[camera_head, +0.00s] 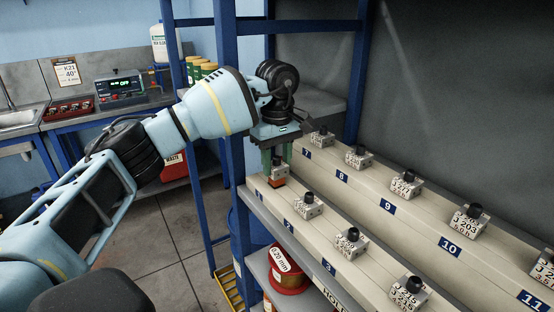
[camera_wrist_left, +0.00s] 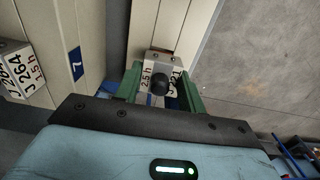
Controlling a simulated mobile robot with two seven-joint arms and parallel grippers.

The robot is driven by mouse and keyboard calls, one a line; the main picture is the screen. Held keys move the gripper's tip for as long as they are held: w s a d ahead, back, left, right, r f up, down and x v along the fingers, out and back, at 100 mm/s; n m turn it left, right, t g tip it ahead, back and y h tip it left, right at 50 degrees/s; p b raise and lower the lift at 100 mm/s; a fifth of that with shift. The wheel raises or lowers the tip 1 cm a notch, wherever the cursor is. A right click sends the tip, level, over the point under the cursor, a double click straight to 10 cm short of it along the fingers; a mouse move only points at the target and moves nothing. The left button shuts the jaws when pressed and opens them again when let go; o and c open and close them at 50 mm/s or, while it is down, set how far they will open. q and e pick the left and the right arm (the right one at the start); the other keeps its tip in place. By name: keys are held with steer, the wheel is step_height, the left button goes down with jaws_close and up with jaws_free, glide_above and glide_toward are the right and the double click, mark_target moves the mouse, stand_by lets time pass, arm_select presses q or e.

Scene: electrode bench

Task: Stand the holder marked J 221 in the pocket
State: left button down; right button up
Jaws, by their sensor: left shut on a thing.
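My left gripper (camera_head: 277,170) has green fingers and points down over the near rail, by the label 1 (camera_head: 261,196). It is shut on a small grey block holder with a black knob (camera_wrist_left: 161,88). In the left wrist view the holder sits between the green fingers, with "2.5 h" on one side and a partly hidden "J …21" on the other. A reddish patch shows low at the fingers in the head view. I cannot tell whether the holder touches the rail. No empty pocket shows clearly. My right gripper is not in view.
Other holders stand along both rails, including J 203 (camera_head: 467,223) by label 10 and one by label 2 (camera_head: 311,206). In the left wrist view, J 264 (camera_wrist_left: 14,74) stands beside label 7. Blue rack posts (camera_head: 230,130) rise close to my left arm.

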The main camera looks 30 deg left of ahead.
arm_select(q)
steer(key=shift+f, duration=1.25)
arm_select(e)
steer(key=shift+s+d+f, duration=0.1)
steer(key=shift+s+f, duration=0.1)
arm_select(q)
steer(key=c, duration=0.8)
jaws_free()
steer(key=shift+o, duration=0.2)
steer(key=shift+r+b, duration=0.4)
steer(key=shift+r, duration=3.5)
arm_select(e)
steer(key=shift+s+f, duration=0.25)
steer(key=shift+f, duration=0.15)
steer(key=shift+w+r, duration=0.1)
